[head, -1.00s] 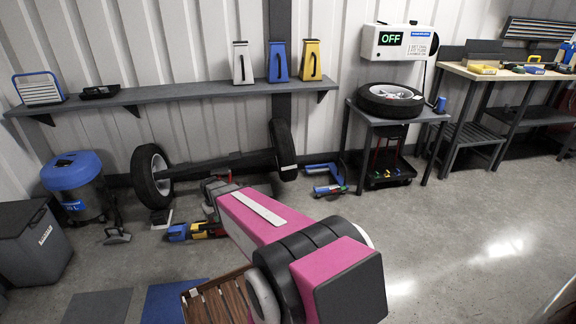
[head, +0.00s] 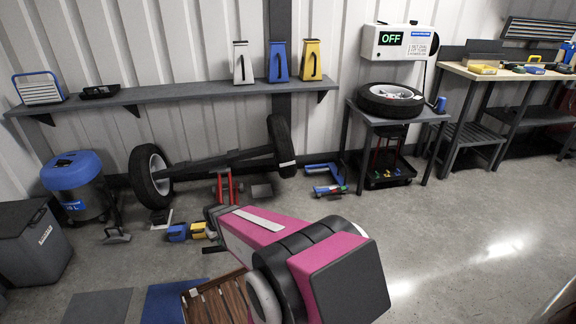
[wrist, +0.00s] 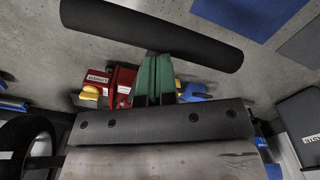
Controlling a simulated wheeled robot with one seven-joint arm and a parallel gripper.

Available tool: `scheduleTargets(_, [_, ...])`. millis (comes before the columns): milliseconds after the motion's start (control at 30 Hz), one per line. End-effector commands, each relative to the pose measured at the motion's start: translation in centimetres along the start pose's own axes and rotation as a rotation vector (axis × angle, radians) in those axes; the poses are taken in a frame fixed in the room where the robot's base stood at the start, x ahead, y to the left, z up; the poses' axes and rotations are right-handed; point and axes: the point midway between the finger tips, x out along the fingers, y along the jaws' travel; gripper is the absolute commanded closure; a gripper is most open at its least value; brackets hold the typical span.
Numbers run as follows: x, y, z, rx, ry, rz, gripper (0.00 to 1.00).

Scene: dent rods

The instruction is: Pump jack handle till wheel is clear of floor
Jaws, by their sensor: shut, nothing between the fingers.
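Two black-tyred wheels share a dark axle by the wall: the left wheel (head: 150,177) rests on the floor. The right wheel (head: 281,146) sits higher; whether its tyre touches the floor I cannot tell. A red jack (head: 228,186) stands under the axle. In the wrist view, a thick black cylinder (wrist: 150,33), apparently the jack handle's grip, lies across just beyond my gripper (wrist: 156,57). Its green fingers are shut together and empty. Contact with the cylinder is unclear. In the head view my pink arm hides most of the gripper.
A blue-lidded bin (head: 73,171) and a grey box (head: 34,243) stand at left. Blue and yellow items (head: 188,232) lie beside my arm. A blue frame (head: 325,180) is right of the axle. A tyre table (head: 370,118) stands further right. Open floor lies at right.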

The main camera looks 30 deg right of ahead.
Motion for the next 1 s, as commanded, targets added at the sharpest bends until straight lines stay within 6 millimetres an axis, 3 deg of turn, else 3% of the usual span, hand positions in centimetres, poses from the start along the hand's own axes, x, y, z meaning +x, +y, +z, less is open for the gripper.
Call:
scheduleTargets(533, [-9.2,2.4,-3.7,0.0,0.002,0.0,1.0])
scheduleTargets(833, [-10.7,2.8,-4.4,0.0,0.0,0.0,1.0])
scheduleTargets(1000, [-13.2,3.9,-6.6,0.0,0.002,0.0,1.0])
